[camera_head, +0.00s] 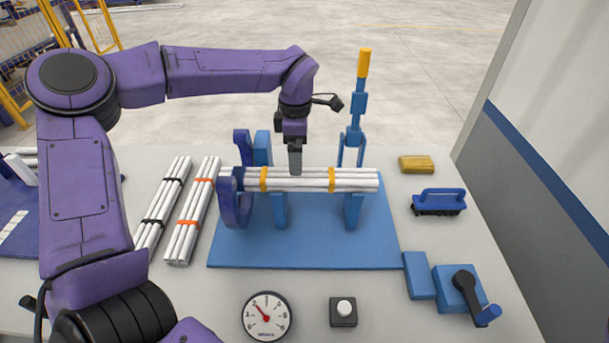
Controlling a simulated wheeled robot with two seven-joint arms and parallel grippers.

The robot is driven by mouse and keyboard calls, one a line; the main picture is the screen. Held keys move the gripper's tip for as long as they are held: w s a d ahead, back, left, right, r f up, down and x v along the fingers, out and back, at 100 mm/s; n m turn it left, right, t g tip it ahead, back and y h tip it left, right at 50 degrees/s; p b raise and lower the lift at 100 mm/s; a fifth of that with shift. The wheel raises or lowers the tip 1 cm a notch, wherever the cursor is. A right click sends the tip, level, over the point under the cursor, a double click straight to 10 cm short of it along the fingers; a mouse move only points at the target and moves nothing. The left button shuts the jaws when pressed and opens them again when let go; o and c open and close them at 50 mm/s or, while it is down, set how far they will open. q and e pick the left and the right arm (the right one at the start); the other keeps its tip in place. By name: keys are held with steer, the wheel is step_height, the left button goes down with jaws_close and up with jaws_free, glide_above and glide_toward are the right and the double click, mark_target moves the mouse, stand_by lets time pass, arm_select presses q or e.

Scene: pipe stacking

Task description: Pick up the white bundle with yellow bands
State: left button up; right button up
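The white bundle with yellow bands (312,180) lies sideways across the supports of a blue fixture (310,245). It has two yellow bands, and its left end is at a dark blue ring-shaped holder (232,203). My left gripper (295,170) points down at the middle of the bundle, between the two bands. Its fingertips are at the bundle's upper edge. I cannot tell whether the fingers are around the bundle or only above it. My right gripper is not in view.
White bundles with black bands (162,205) and orange bands (193,212) lie left of the fixture. A yellow-handled blue clamp (356,110) stands behind it. A yellow block (416,165) and blue brush (438,202) lie right. A gauge (266,316), button box (343,311) and crank (465,290) are in front.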

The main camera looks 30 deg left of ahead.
mark_target(298, 179)
arm_select(q)
steer(key=shift+s+a+f, duration=0.15)
steer(key=shift+s+f, duration=0.35)
steer(key=shift+f, duration=0.35)
steer(key=f, duration=0.1)
steer(key=f+p, duration=0.1)
steer(key=f, duration=0.1)
steer(key=w+f+p, duration=0.1)
steer(key=f, duration=0.1)
steer(key=shift+d+f, duration=0.25)
steer(key=shift+d, duration=0.05)
steer(key=shift+s, duration=0.2)
steer(key=shift+c, duration=0.9)
steer(key=c, duration=1.1)
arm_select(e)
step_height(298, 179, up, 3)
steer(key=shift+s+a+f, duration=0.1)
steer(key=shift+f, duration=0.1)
